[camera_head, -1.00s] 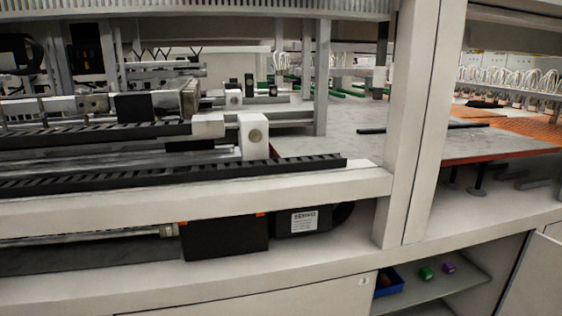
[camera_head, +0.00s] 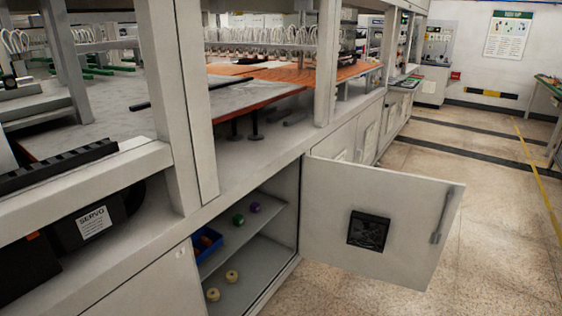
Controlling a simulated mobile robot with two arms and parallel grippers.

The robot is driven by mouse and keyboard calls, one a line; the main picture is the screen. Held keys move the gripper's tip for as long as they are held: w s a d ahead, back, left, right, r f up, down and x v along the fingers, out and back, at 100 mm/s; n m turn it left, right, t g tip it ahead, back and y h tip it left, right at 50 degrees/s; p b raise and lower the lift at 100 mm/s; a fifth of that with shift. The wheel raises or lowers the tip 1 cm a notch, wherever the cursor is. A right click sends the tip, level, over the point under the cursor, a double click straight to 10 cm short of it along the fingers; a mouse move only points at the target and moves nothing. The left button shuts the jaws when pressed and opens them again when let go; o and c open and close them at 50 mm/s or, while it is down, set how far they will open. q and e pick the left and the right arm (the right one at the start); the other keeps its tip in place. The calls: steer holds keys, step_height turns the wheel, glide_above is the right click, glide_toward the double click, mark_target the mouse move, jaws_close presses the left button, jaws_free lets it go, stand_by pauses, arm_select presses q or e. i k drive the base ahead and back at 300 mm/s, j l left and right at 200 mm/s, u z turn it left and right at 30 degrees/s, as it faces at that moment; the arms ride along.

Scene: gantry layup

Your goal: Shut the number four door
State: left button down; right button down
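One cabinet door (camera_head: 385,215) stands wide open under the machine, swung out to the right over the floor. Its inner face shows a black square panel (camera_head: 368,230) and a grey upright handle or latch bar (camera_head: 442,215) near its free edge. I cannot read a number on this door. The open compartment has a shelf (camera_head: 268,228) bearing a blue bin (camera_head: 207,243), a green item (camera_head: 239,219) and a purple item (camera_head: 255,207). Two yellowish round items (camera_head: 231,276) lie on the compartment floor. Neither of my grippers is in view.
Left of the opening is a shut door (camera_head: 150,285) with a small label, too small to read here. Further shut doors (camera_head: 345,138) run along the cabinet beyond the open one. Tiled floor (camera_head: 480,230) is clear to the right.

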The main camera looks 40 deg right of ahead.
mark_target(411, 208)
steer(key=l, duration=0.7)
steer(key=k+l+u, duration=0.15)
steer(key=l, duration=1.25)
steer(key=k+l+u, duration=0.15)
steer(key=l, duration=0.4)
steer(key=k+l+u, duration=0.15)
steer(key=l, duration=0.4)
steer(key=k+l+u, duration=0.15)
steer(key=k+l, duration=0.15)
steer(key=l, duration=0.25)
steer(key=k+l+u, duration=0.1)
steer(key=k+l, duration=0.15)
steer(key=l, duration=0.25)
steer(key=k+l+u, duration=0.15)
steer(key=l, duration=0.3)
steer(key=k+l+u, duration=0.15)
steer(key=k+l, duration=0.25)
steer(key=l+u, duration=0.2)
steer(key=l, duration=0.85)
steer(key=k+l+u, duration=0.2)
steer(key=l, duration=0.8)
steer(key=i+l, duration=0.15)
steer(key=l, duration=0.25)
steer(key=i+l, duration=0.2)
steer(key=l, duration=0.15)
steer(key=u, duration=0.05)
